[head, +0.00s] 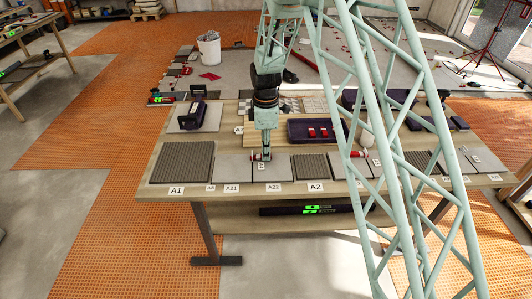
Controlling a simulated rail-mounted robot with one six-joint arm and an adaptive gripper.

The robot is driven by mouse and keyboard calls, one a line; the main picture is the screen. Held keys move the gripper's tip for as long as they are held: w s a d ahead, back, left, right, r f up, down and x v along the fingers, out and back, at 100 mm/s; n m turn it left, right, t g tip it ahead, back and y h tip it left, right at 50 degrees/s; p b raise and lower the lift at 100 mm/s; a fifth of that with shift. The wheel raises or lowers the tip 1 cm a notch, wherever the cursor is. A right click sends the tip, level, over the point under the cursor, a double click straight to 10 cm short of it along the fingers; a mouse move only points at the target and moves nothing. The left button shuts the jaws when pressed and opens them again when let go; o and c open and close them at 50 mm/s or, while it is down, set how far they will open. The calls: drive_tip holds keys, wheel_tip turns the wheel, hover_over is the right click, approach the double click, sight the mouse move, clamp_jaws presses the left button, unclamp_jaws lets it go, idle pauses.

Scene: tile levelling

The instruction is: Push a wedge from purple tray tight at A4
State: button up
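The purple tray (293,137) lies on the workbench right of my arm, with a few red wedges (318,132) in it. My gripper (265,156) points down at the tiles left of the tray, low over the seam area behind the A22 label (274,188). A small red and white piece (252,156) shows beside its fingertips; whether the gripper holds it cannot be told. The fingers are too small to read. A small label left of A21 (210,188) may read A4, but it is too small to be sure.
Grey tiles (232,166) and ribbed dark tiles (183,162) line the bench's front edge. Another red and white piece (358,154) sits on tiles to the right. A dark tool (197,114) stands at back left. My lattice structure hides part of the right side.

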drive_tip(key=shift+a, duration=1.3)
idle(2.4)
drive_tip(key=o, duration=0.7)
drive_tip(key=shift+o, duration=0.2)
drive_tip(key=shift+r, duration=0.1)
wheel_tip(320, 180, up, 12)
idle(0.4)
idle(0.5)
